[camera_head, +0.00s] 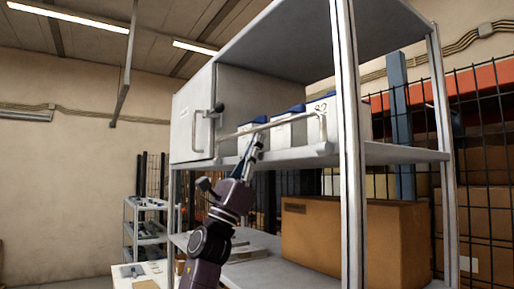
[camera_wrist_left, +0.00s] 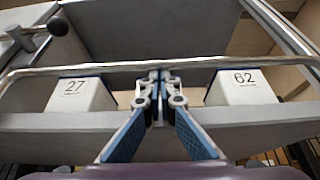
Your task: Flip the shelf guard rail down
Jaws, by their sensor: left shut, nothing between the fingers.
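The guard rail (camera_head: 285,123) is a thin metal bar along the front of the upper shelf, standing raised in front of the white boxes. In the left wrist view the rail (camera_wrist_left: 110,68) crosses the whole picture. My left gripper (camera_head: 259,137) is at the rail's middle stretch, reaching up from below. In the left wrist view the left gripper (camera_wrist_left: 160,75) has its fingertips together, overlapping the rail; I cannot tell if they touch it. Nothing is held. My right gripper is out of view.
Behind the rail are white boxes, one marked 27 (camera_wrist_left: 77,94) and one marked 62 (camera_wrist_left: 242,87). A white cabinet door (camera_head: 191,120) with a handle is to the left. A shelf post (camera_head: 348,150) stands right. A cardboard box (camera_head: 350,240) sits on the shelf below.

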